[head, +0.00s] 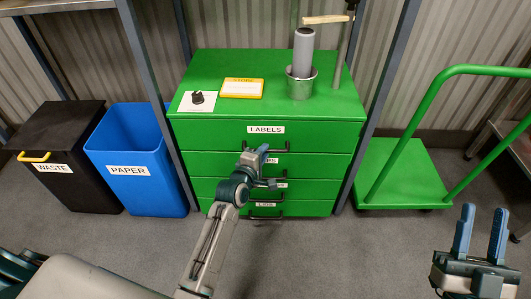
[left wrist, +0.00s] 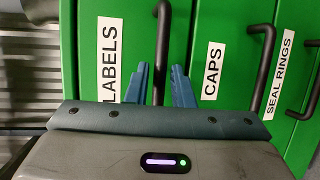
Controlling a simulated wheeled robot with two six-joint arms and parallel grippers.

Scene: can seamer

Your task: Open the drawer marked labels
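The green cabinet's top drawer (head: 215,134) bears a white LABELS sign (head: 265,129) and sits flush with the drawers below, shut. My left gripper (head: 263,155) is in front of it and hides part of its handle. In the left wrist view, the LABELS sign (left wrist: 110,52) is left of the black handle (left wrist: 163,45). The handle's lower part runs between the two blue fingers of my left gripper (left wrist: 160,88), which stand apart with a gap still showing. My right gripper (head: 480,232) is open and empty at the lower right, far from the cabinet.
Lower drawers include CAPS (left wrist: 212,70), SEAL RINGS (left wrist: 278,75) and LIDS (head: 235,208). On the cabinet top (head: 215,65) are a knob on a white card (head: 197,98), a yellow-framed sign (head: 242,88) and a metal pot (head: 300,86). Grey posts flank the cabinet; bins stand left, a green trolley (head: 400,170) right.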

